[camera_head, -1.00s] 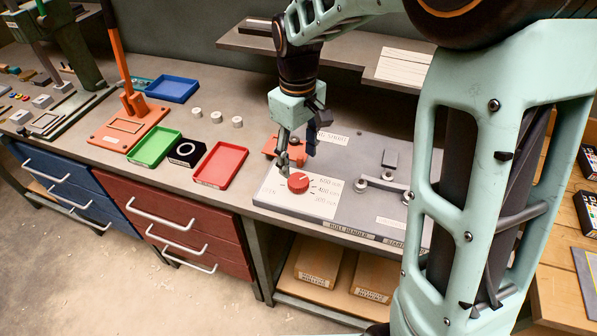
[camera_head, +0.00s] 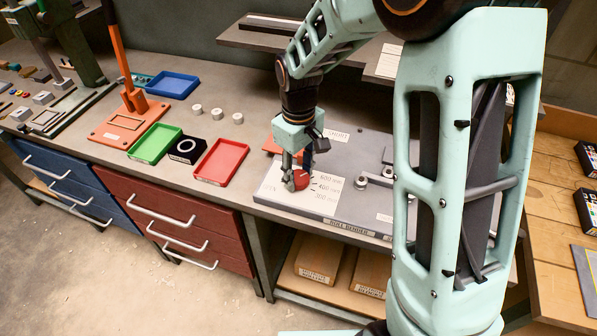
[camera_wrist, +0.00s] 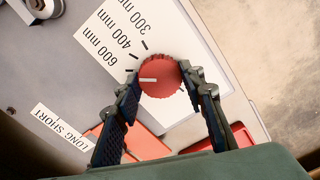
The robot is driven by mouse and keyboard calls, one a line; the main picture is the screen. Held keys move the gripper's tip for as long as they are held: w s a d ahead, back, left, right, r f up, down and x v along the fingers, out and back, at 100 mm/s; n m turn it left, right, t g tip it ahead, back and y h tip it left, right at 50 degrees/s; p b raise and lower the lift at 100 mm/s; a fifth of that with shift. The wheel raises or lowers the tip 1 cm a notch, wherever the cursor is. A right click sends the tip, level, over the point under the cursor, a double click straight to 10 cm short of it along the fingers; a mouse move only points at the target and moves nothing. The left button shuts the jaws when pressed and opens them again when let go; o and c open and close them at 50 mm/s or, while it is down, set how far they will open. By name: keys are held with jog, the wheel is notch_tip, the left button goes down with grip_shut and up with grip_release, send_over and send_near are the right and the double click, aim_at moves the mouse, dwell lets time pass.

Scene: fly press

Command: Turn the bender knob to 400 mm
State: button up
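The red knob (camera_wrist: 161,78) sits on the bender's white dial plate (camera_wrist: 200,45). Its white line points left in the wrist view, near the 600 mm mark and away from the 400 mm mark (camera_wrist: 132,57). My gripper (camera_wrist: 164,80) is open with one finger on each side of the knob. The fingertips are very near its rim; I cannot tell whether they touch it. In the head view my gripper (camera_head: 294,184) partly hides the knob (camera_head: 302,179). The 400 mm label (camera_head: 326,186) shows right of the knob.
A grey roller arm (camera_head: 375,180) stands right of the dial. A red tray (camera_head: 221,162), a green tray (camera_head: 155,143) and a black block with a ring (camera_head: 187,149) lie to the left. A shelf (camera_head: 290,40) overhangs the bench behind my arm.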

jog(key=c, duration=0.4)
jog(key=shift+c, duration=0.2)
jog(key=shift+m+b, duration=0.5)
jog(key=shift+m, duration=0.8)
jog(key=shift+m+b, duration=0.35)
jog(key=shift+m, duration=1.15)
jog(key=o, duration=1.2)
jog(key=shift+c, duration=0.2)
jog(key=shift+r, duration=0.1)
